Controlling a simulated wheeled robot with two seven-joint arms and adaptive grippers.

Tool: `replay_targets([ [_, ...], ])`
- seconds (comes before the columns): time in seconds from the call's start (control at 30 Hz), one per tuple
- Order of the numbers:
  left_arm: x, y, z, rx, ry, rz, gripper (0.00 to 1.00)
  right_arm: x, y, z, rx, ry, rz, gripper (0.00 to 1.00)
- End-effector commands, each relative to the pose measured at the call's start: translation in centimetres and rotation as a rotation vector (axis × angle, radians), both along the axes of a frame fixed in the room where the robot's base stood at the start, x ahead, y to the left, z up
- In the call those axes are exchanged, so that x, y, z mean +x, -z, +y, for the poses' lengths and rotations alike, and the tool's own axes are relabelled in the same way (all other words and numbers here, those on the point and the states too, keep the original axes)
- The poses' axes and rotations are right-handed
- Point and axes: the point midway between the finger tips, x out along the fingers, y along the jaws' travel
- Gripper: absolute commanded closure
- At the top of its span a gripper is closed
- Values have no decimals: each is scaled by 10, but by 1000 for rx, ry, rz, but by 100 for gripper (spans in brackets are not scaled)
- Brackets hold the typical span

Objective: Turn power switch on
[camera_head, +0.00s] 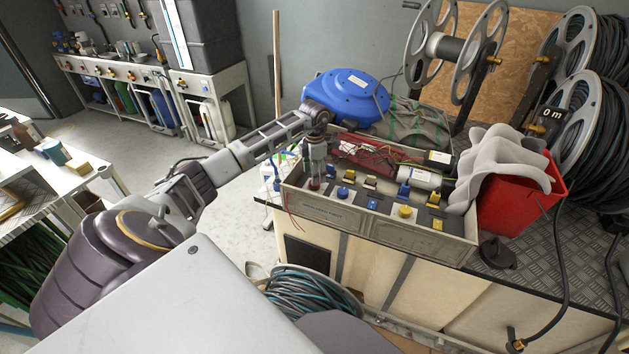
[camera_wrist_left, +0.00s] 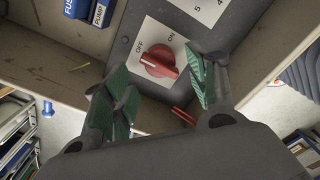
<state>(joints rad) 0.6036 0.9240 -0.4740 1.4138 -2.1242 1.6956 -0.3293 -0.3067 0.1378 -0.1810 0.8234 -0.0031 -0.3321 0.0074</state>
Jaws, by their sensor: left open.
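The power switch is a red rotary knob (camera_wrist_left: 158,64) on a white plate marked OFF and ON in the left wrist view. Its pale line runs slantwise; I cannot tell which end is the pointer. In the head view the red knob (camera_head: 314,184) sits at the left end of the control box (camera_head: 375,233), mostly under my left gripper (camera_head: 316,172). The green-padded fingers of my left gripper (camera_wrist_left: 158,80) are open, one on each side of the knob in the picture, and appear apart from it. My right gripper is not in view.
Blue (camera_head: 346,192) and yellow (camera_head: 405,211) knobs stand right of the switch inside the box walls. A red bin (camera_head: 522,190) with grey cloth stands at the right. A blue reel (camera_head: 346,95) is behind the box, and larger hose reels stand at the back right.

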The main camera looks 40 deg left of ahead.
Motion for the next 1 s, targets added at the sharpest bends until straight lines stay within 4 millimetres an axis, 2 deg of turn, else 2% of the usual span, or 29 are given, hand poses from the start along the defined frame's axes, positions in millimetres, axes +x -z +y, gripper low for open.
replay_targets([
  [0.1,-1,16,0,0,-1,3,42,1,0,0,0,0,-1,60],
  [0.3,0,33,0,0,1,1,42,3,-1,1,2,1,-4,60],
  [0.73,0,39,0,1,0,0,42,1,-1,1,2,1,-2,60],
  [1.0,0,38,0,1,0,0,76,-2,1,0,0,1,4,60],
])
